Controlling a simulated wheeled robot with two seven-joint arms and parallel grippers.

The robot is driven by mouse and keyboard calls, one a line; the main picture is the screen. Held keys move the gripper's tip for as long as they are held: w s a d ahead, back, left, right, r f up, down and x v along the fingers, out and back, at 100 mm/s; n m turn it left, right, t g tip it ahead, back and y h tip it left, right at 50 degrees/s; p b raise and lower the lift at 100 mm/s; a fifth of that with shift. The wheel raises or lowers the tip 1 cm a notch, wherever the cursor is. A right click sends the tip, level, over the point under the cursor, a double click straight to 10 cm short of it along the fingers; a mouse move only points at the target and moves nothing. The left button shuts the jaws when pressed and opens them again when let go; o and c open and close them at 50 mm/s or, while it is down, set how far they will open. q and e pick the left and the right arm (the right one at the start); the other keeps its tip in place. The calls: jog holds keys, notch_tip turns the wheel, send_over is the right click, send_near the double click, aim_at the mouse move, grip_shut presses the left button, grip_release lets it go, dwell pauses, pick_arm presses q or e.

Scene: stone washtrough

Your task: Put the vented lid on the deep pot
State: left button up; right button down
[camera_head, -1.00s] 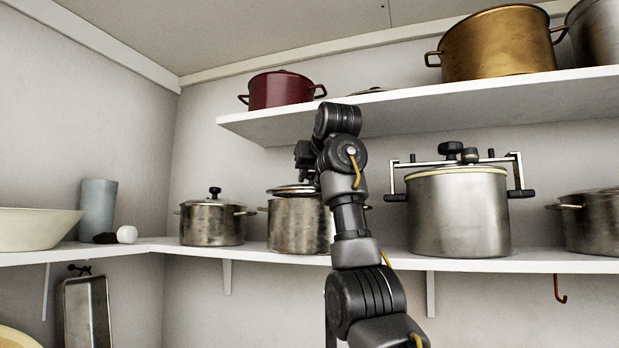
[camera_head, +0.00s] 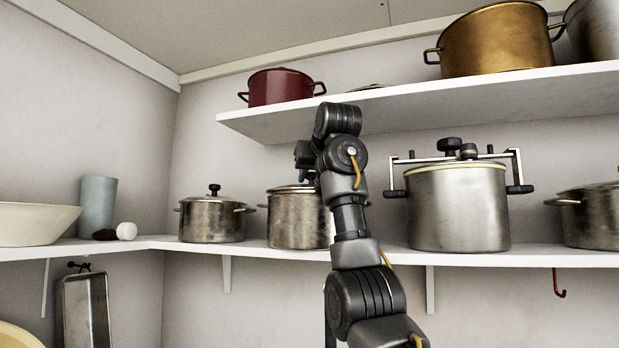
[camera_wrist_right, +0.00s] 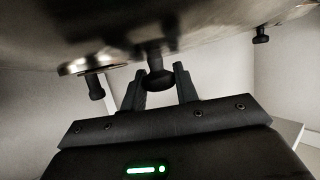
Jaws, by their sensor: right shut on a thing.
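The deep pot (camera_head: 296,222) is a worn steel pot on the main shelf, left of centre, partly hidden by my right arm. The lid (camera_head: 288,188) lies at the pot's rim and looks about level; its right side is hidden, so I cannot tell whether it is fully seated. My right gripper (camera_head: 306,176) is over the lid, largely covered by my wrist. In the right wrist view, the gripper (camera_wrist_right: 160,82) has its fingers on either side of a dark knob (camera_wrist_right: 157,77) under a blurred metal surface. My left gripper is not in view.
A smaller lidded pot (camera_head: 212,222) stands close on the left. A large clamped pot (camera_head: 458,210) stands right of my arm. The upper shelf (camera_head: 430,103) overhangs, carrying a red pot (camera_head: 281,88) and a brass pot (camera_head: 495,42). A white bowl (camera_head: 36,224) is far left.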

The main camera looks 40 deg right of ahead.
jog(key=shift+s+f, duration=0.15)
jog(key=shift+f, duration=0.2)
dwell(0.3)
jog(key=c, duration=0.5)
grip_release()
jog(key=shift+r, duration=0.1)
jog(key=shift+a+r+p, duration=0.1)
jog(key=shift+r+p, duration=0.85)
jog(key=shift+r, duration=0.45)
jog(key=shift+s, duration=0.15)
